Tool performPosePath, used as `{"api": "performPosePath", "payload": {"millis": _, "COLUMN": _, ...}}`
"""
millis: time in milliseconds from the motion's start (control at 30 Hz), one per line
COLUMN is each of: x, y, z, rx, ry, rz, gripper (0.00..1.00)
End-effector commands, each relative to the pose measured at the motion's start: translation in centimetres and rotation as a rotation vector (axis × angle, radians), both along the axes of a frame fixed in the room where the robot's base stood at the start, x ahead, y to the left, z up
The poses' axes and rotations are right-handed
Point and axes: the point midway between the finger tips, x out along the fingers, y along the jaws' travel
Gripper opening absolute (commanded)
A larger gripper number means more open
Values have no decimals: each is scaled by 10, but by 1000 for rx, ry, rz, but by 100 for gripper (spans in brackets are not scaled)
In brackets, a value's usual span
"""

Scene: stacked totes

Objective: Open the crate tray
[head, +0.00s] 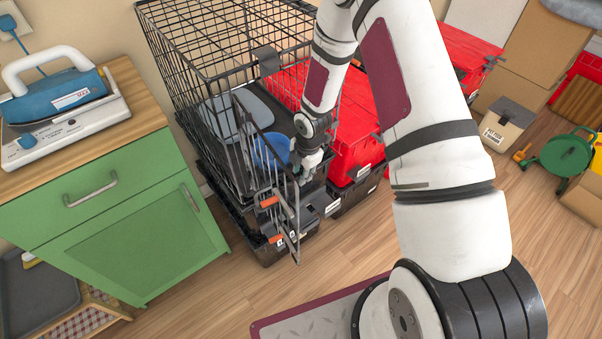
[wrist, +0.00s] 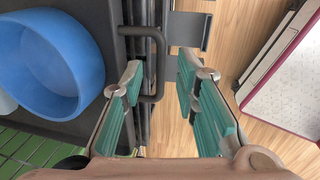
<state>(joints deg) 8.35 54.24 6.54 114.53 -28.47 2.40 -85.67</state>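The black wire crate (head: 178,65) stands between the green cabinet and red totes, its barred door (head: 266,190) with orange latches swung open toward the front. Its dark tray (head: 283,112) lies at the crate floor; in the wrist view the tray (wrist: 92,22) carries a blue bowl (wrist: 52,62). A dark U-shaped handle (wrist: 160,62) projects from the tray's front edge. My gripper (wrist: 160,72) is open, with its teal-padded fingers on either side of the handle's outer bar in the picture. Whether they touch it I cannot tell. In the head view my gripper (head: 308,168) is partly hidden at the crate front.
Black totes (head: 275,250) support the crate. Red-lidded totes (head: 352,130) stand close on the right. The green cabinet (head: 130,215) is at left. The open door stands close to my gripper's left. Wood floor (head: 215,290) is clear in front.

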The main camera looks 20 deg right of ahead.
Motion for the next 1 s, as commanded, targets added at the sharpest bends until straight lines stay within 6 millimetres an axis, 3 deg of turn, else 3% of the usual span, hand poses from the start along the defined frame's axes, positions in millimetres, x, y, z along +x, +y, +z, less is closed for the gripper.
{"api": "performPosePath", "payload": {"millis": 433, "x": 2, "y": 0, "z": -10, "rx": 0, "ry": -1, "rz": -1, "gripper": 28}}
{"api": "performPosePath", "payload": {"millis": 567, "x": 2, "y": 0, "z": -10, "rx": 0, "ry": -1, "rz": -1, "gripper": 0}}
{"api": "performPosePath", "payload": {"millis": 1000, "x": -8, "y": -2, "z": -9, "rx": -1, "ry": 3, "rz": 0, "gripper": 0}}
